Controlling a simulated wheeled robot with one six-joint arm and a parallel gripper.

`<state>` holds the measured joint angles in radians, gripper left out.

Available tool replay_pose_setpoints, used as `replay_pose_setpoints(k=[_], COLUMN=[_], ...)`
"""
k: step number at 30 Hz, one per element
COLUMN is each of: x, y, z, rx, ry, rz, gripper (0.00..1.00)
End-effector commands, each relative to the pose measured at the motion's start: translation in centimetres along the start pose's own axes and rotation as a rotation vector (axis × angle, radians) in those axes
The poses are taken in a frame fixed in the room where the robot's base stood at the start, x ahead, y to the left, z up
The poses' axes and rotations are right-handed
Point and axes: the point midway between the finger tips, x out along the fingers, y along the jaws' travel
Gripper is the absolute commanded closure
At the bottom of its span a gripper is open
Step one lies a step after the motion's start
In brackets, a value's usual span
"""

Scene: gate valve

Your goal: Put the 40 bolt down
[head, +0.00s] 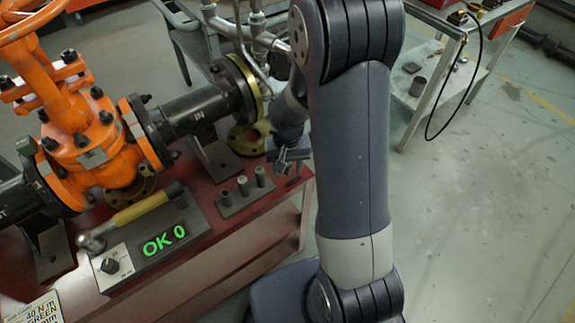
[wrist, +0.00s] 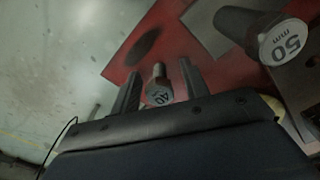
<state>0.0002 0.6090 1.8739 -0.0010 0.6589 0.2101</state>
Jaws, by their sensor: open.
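The 40 bolt (wrist: 158,94), a grey bolt with "40" on its head, shows between the two fingers of my gripper (wrist: 159,70) in the wrist view. Its head faces the camera and its shank points away over the red bench top. The fingers are open, with a gap on each side of the bolt. I cannot tell whether the bolt touches the bench. In the head view my gripper (head: 286,160) is over the right end of the red bench (head: 285,207), beside the brass flange; the bolt is too small to make out there.
A grey rack with several upright pegs (head: 243,186) stands left of my gripper. A part marked "50 mm" (wrist: 288,42) is close by in the wrist view. An orange valve (head: 85,135), a yellow-handled hammer-like tool (head: 140,208) and a display reading "OK 0" (head: 165,240) are further left.

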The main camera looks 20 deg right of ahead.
Motion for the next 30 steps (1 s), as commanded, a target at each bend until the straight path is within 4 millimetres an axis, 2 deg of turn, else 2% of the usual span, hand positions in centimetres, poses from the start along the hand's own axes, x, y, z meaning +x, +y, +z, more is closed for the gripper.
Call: replay_pose_setpoints(k=[5,12,18,24,30], x=[-2.2,-7.5,-10.8,-12.2,-12.3], y=[0.0,0.0,0.0,0.0,0.0], z=[-0.1,-0.1,-0.1,0.0,0.0], rx=[0.000,0.000,0.000,0.000,0.000], ry=[0.005,0.006,0.003,0.001,0.000], rz=[-0.001,-0.001,-0.001,0.000,0.000], gripper=[0.57,0.57,0.57,0.57,0.57])
